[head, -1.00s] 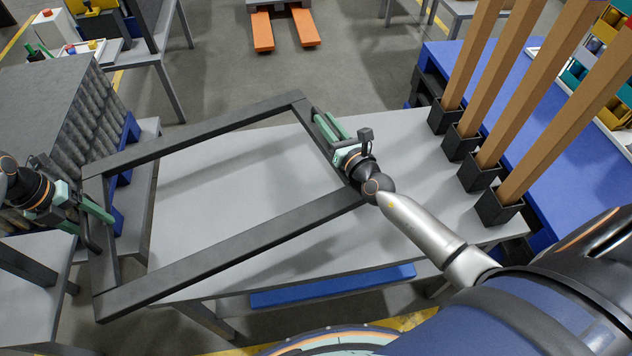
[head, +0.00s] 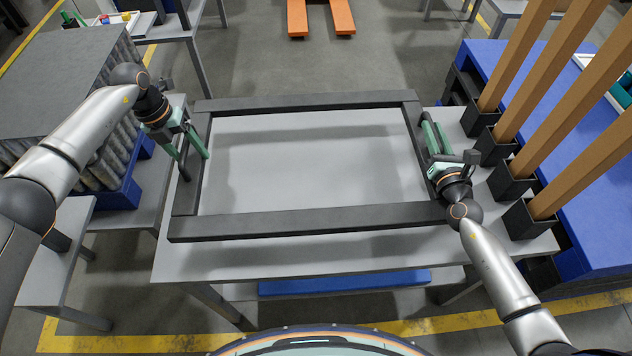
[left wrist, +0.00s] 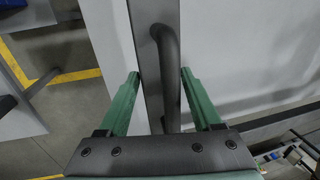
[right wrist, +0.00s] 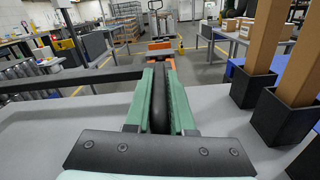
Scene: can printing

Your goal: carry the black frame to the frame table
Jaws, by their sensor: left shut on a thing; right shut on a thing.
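The black frame (head: 310,221) is a large open rectangle, roughly level over the grey table (head: 310,170). Shadows lie apart from its bars, so it appears held a little above the tabletop. My left gripper (head: 196,152) is at the frame's left bar, its green fingers on either side of a dark handle in the left wrist view (left wrist: 168,80). My right gripper (head: 432,140) is at the right bar, shut on a dark upright handle (right wrist: 160,100). The contact of the left fingers is hard to see.
Brown posts in black holders (head: 528,222) stand at the table's right, beside a blue-topped table (head: 575,140). A grey stack in a blue tray (head: 122,190) stands at the left. An orange pallet fork (head: 298,18) lies on the floor behind. A blue bar (head: 345,282) is below the front edge.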

